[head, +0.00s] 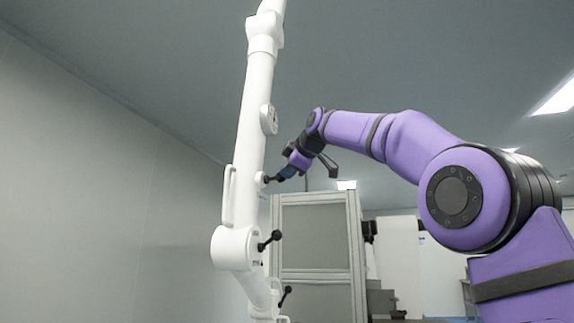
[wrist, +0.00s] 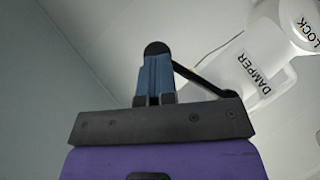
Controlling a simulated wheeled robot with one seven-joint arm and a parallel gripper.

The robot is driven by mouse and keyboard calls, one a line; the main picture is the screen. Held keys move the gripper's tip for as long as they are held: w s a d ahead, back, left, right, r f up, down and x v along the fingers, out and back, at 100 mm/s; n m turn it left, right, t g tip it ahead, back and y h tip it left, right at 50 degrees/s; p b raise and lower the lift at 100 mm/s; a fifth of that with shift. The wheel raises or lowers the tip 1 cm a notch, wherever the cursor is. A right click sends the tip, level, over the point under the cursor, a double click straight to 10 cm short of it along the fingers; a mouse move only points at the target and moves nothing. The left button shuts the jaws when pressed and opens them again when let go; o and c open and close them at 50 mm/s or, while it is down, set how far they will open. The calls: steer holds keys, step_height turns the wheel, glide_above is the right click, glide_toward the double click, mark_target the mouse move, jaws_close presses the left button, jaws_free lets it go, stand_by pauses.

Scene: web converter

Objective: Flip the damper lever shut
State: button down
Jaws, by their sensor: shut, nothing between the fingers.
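The white jointed duct arm (head: 254,110) rises left of centre in the head view. My gripper (head: 281,176) is at its right side, shut and empty, by a small white pivot on the tube. In the wrist view my gripper (wrist: 157,62) has its blue fingers together. The damper lever (wrist: 200,80) is a thin black rod running from the fingertips down right toward the white part labelled DAMPER (wrist: 246,70). Its black ball end (wrist: 157,47) shows just beyond the fingertips; I cannot tell whether they touch.
A round white part labelled LOCK (wrist: 302,28) is at the wrist view's upper right. Lower on the duct are a black ball-ended handle (head: 270,240) and another one (head: 285,296). A white grab handle (head: 228,195) is on the left side. A grey framed cabinet (head: 316,240) stands behind.

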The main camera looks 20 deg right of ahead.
steer(key=shift+w+d+f+m+g, duration=0.1)
steer(key=shift+w+f+m+g, duration=0.15)
steer(key=shift+f+m+g, duration=0.25)
steer(key=shift+s+a+r, duration=0.2)
steer(key=shift+s+a, duration=0.25)
steer(key=shift+s, duration=0.2)
